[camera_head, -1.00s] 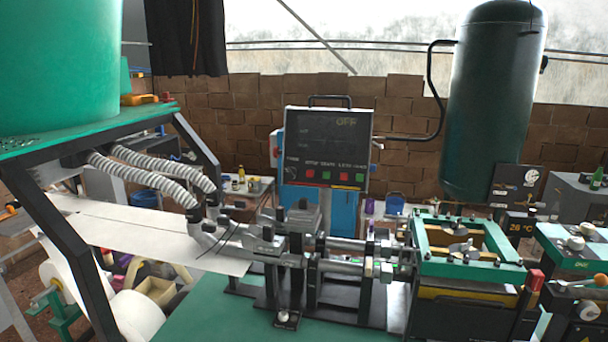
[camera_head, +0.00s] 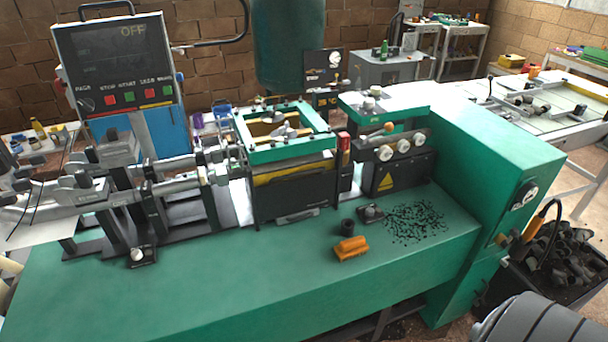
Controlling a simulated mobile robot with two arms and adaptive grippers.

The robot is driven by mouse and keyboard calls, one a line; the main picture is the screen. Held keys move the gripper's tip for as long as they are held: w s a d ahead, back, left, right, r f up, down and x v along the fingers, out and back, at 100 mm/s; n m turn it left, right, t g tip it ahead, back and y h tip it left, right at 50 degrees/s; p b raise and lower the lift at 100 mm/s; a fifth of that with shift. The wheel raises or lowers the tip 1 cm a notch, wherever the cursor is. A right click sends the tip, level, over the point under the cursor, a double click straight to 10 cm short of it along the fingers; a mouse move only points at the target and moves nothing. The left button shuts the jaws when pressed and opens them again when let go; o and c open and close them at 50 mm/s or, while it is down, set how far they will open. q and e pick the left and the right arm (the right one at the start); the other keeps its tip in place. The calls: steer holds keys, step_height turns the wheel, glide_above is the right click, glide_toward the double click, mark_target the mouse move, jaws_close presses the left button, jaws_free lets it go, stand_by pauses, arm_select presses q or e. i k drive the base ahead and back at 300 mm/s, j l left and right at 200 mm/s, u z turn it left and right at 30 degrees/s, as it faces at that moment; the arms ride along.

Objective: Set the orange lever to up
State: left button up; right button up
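A small orange ball knob (camera_head: 389,127), which looks like the orange lever's end, is on the front of the green machine's right-hand unit, above a row of white round knobs (camera_head: 403,146). Its thin stem is hard to make out, so I cannot tell the lever's exact angle. A control screen (camera_head: 112,52) at the upper left reads "OFF" and has red and green buttons below. Neither of my grippers is in view.
A black crate (camera_head: 566,275) of dark pieces stands at the right. The bed's front is clear.

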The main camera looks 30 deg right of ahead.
mark_target(389, 127)
steer(key=k+l+z, duration=0.1)
steer(key=z, duration=1.35)
steer(key=i+l, duration=0.05)
